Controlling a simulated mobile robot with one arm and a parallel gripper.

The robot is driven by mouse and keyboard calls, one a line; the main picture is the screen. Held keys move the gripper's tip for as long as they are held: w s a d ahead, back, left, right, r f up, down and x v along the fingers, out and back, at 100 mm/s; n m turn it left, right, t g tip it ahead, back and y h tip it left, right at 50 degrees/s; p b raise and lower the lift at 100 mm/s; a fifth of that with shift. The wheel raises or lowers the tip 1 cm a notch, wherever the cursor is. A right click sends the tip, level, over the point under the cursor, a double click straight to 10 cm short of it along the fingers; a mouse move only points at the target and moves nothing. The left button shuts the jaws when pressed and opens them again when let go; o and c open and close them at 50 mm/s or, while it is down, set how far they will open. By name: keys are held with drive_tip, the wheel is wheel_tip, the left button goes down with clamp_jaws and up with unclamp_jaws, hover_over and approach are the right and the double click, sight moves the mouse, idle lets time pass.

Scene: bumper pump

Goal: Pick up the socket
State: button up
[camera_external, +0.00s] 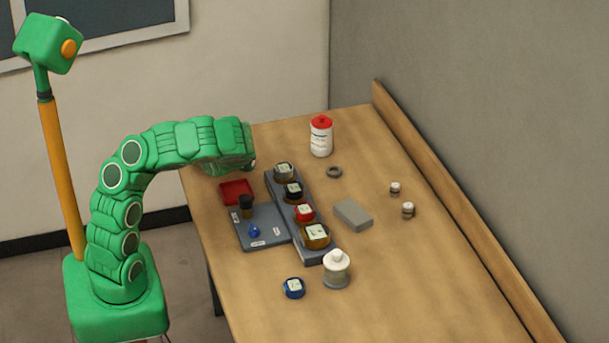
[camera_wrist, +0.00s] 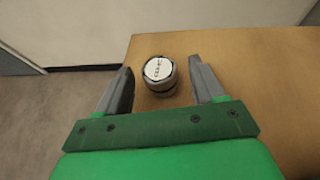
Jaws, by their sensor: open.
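In the wrist view, a short round grey piece (camera_wrist: 158,75) with a dark rim and a white, printed top stands upright on the wooden table; it appears to be the socket. My gripper (camera_wrist: 160,66) is open, with one grey finger on each side of this piece and visible gaps to both. Nothing is held. In the external view, my gripper (camera_external: 238,166) is low over the far left of the table, and its fingers and the piece below are mostly hidden by my arm. How high the fingertips are above the table I cannot tell.
A grey rack (camera_external: 310,257) holds several labelled round pieces. Beside it are a red tray (camera_external: 236,189) and a grey-blue tray (camera_external: 262,243). A red-capped bottle (camera_external: 321,136), dark ring (camera_external: 334,172), grey block (camera_external: 353,214), white-topped bottle (camera_external: 337,269) and blue piece (camera_external: 293,288) stand apart.

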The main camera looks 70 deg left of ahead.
drive_tip(key=shift+a, duration=0.15)
drive_tip(key=c, duration=1.2)
drive_tip(key=shift+r, duration=0.1)
drive_tip(key=shift+c, duration=0.2)
drive_tip(key=shift+r, duration=4.85)
